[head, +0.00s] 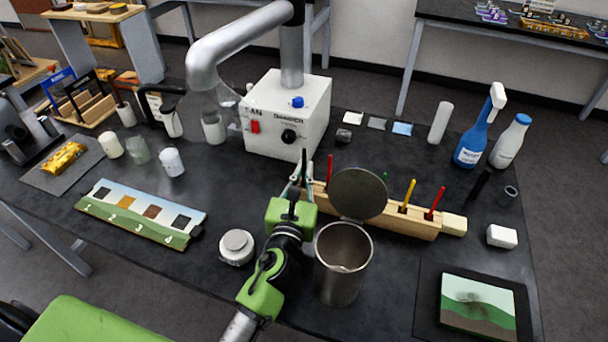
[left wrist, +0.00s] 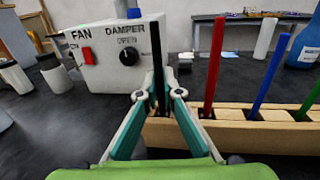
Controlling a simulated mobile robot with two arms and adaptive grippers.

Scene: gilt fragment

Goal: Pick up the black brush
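The black brush (left wrist: 156,45) stands upright in the wooden rack (left wrist: 240,135), at its left end in the left wrist view. In the head view, the black brush (head: 304,162) shows as a thin dark handle above the rack (head: 420,228). My left gripper (left wrist: 161,85) has its fingers drawn close on both sides of the handle and looks shut on it. In the head view the left gripper (head: 303,176) is at the rack's left end, and the brush's lower end is hidden. My right gripper is not in view.
A red brush (left wrist: 214,65) and a blue one (left wrist: 268,75) stand to the right in the rack. A metal can (head: 343,285) with a raised lid (head: 358,193) is just right of my left arm. The fan box (head: 287,115) stands behind. A round metal tin (head: 237,245) is to the left.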

